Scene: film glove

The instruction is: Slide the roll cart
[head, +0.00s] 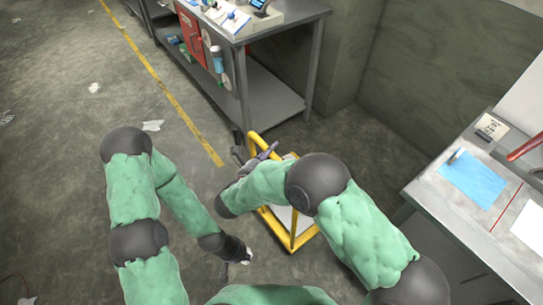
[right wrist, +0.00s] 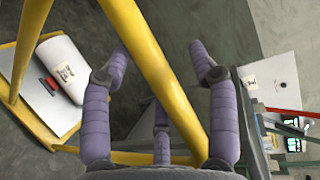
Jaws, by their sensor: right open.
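The roll cart (head: 291,238) has a yellow tube frame and a light deck, and stands on the floor in front of me. My right arm hides part of it in the head view. In the right wrist view a yellow bar (right wrist: 160,80) of the cart runs between the purple fingers of my right gripper (right wrist: 159,58), which is open around it. A white roll (right wrist: 62,70) lies on the cart's deck at left. My left gripper (head: 238,262) is low, left of the cart and apart from it; its fingers are too small to read.
A grey metal workbench (head: 272,98) with a lower shelf stands beyond the cart. Another table (head: 455,205) with a blue sheet (head: 472,180) is at the right. The floor left of the cart is mostly open, with a yellow line (head: 165,88) and scraps.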

